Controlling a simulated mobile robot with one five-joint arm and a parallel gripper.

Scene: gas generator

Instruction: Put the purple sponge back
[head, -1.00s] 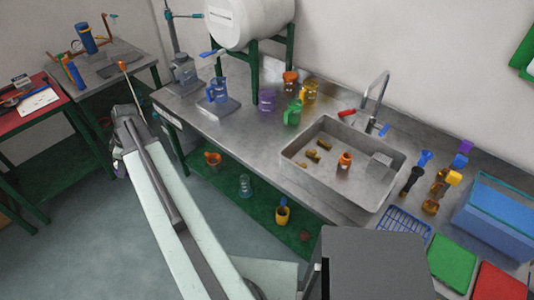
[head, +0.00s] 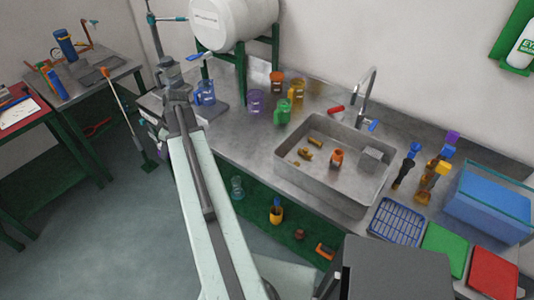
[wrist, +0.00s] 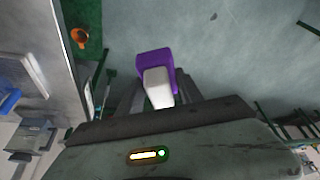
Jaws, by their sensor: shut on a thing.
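A purple block with a pale white part, which looks like the purple sponge (wrist: 154,62), is held between the fingers of my gripper (wrist: 157,95) in the wrist view. The gripper is shut on it, above the grey floor. In the head view my arm reaches away, and its end (head: 176,92) is by the left end of the steel bench (head: 250,135). The held block does not show there. Another purple-topped item (head: 453,137) stands among coloured-topped items right of the sink.
The sink (head: 335,185) holds several small brown pieces. A blue wire rack (head: 397,222), green board (head: 444,246), red board (head: 493,270) and blue bin (head: 487,209) are at the right. Coloured jugs stand left of the sink. A green shelf (head: 255,212) runs below.

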